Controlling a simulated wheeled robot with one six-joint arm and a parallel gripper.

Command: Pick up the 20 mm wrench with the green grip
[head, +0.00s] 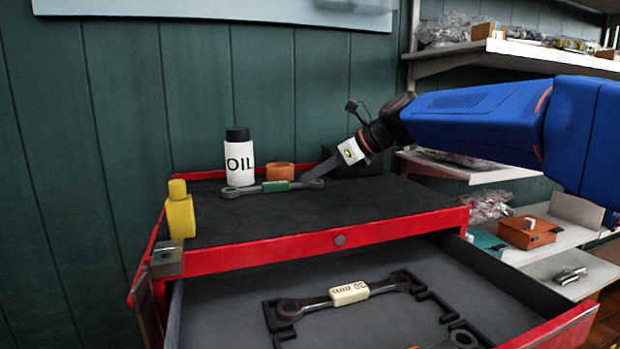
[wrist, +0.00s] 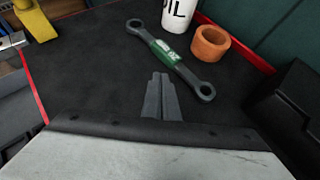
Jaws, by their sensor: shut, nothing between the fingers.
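The wrench with the green grip (head: 276,187) lies on the dark top of the red tool cabinet, in front of the oil bottle and the orange ring. In the wrist view the wrench (wrist: 170,54) lies diagonally, with a ring at each end and white marking on its green grip. My gripper (wrist: 161,78) is shut and empty, its fingertips pointing toward the wrench and appearing short of the grip. In the head view my gripper (head: 318,172) is near the wrench's right end. Whether it touches the wrench there cannot be told.
The white oil bottle (head: 239,158) and orange ring (head: 280,171) stand just behind the wrench. A yellow bottle (head: 180,210) stands at the left edge. A black box (wrist: 291,105) is at right in the wrist view. The open drawer (head: 230,308) below holds a cream-grip wrench (head: 349,293).

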